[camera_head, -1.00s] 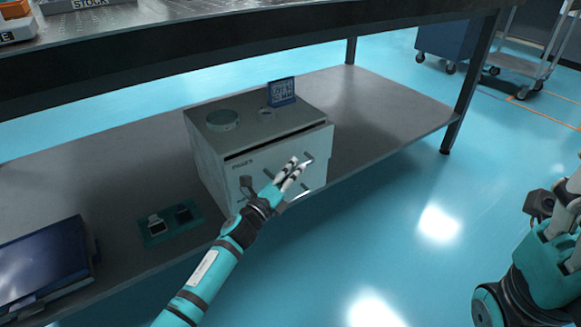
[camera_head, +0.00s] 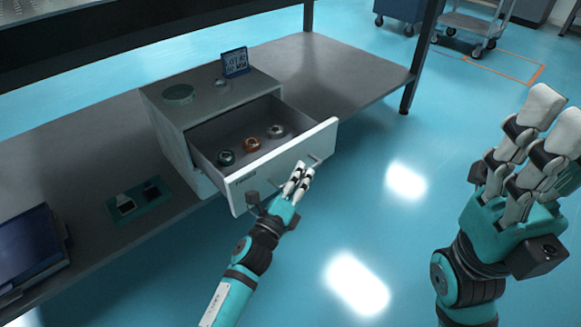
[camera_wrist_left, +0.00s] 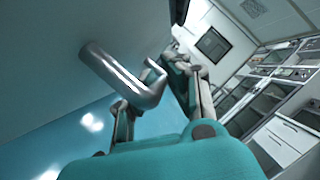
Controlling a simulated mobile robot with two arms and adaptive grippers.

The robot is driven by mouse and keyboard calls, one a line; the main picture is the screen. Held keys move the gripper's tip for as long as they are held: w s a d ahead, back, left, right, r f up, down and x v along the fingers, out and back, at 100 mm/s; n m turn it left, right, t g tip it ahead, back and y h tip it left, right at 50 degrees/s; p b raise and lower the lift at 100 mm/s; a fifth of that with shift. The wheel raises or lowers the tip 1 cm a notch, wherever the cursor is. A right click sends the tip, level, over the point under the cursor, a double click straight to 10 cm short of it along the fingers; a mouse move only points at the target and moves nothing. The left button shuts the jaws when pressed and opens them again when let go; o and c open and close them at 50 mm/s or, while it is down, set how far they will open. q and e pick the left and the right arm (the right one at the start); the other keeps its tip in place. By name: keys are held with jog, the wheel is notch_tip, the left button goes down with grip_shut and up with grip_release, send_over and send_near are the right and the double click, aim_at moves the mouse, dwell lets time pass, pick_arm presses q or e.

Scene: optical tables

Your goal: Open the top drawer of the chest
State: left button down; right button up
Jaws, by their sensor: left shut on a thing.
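The chest (camera_head: 175,120) is a small grey cabinet on the lower shelf. Its top drawer (camera_head: 270,165) stands well out, with its inside in view. The drawer's bar handle (camera_head: 315,158) also shows large in the left wrist view (camera_wrist_left: 122,78). My left gripper (camera_head: 302,173) is at the drawer front, shut on the handle. Its fingers lie beside and around the bar in the wrist view. My right gripper (camera_head: 553,120) is raised at the right, away from the chest; its finger gap is hard to judge.
Three round parts lie in the drawer: dark (camera_head: 226,157), copper (camera_head: 251,144) and grey (camera_head: 276,131). A round dish (camera_head: 179,94) and small display (camera_head: 235,62) sit on top. The shelf (camera_head: 345,75) is bare at right; the floor in front is clear.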

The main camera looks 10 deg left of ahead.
pick_arm(q)
jog(key=shift+s+d+f, duration=0.1)
jog(key=shift+s+d, duration=0.1)
jog(key=c, duration=1.4)
grip_release()
jog(key=v, duration=1.2)
